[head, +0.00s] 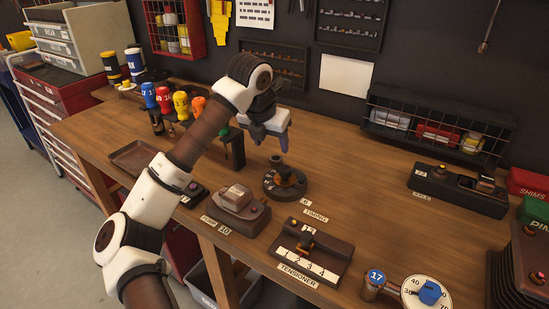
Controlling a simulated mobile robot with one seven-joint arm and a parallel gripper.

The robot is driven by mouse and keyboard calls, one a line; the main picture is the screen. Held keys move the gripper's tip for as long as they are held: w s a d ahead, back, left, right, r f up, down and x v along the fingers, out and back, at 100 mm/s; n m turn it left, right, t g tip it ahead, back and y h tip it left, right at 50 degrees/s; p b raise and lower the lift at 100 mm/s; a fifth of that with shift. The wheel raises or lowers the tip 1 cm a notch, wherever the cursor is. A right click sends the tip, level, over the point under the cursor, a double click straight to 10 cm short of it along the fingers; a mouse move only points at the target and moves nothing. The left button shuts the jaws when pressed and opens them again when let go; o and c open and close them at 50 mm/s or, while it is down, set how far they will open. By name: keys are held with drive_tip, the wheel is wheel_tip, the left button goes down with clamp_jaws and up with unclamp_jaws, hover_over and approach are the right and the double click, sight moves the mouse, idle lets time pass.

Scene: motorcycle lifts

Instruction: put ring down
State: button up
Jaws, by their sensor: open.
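My gripper (270,138) is open above the bench, with its fingers pointing down and apart. No held object shows between them. Just below and slightly right of it is the round dark timing fixture (285,183), with pale marks on its rim and a dark upright post (276,161) at its back. A small orange-brown part sits at its middle. I cannot clearly tell a separate ring from the dark round parts of this fixture. The fingertips look apart from the post. A TIMING label (316,215) lies in front.
The tensioner block (312,252) stands in front and a grey-topped device (236,202) to the left. Coloured bottles (180,104) stand at the back left. A gauge (427,292) and the dark block (457,190) are at right. The wooden bench (365,190) is clear between them.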

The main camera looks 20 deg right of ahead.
sight(274, 160)
drive_tip(key=shift+p+x, duration=1.1)
drive_tip(key=shift+x, duration=2.15)
drive_tip(key=c, duration=1.2)
drive_tip(key=shift+o, duration=0.2)
drive_tip(key=shift+r, duration=0.2)
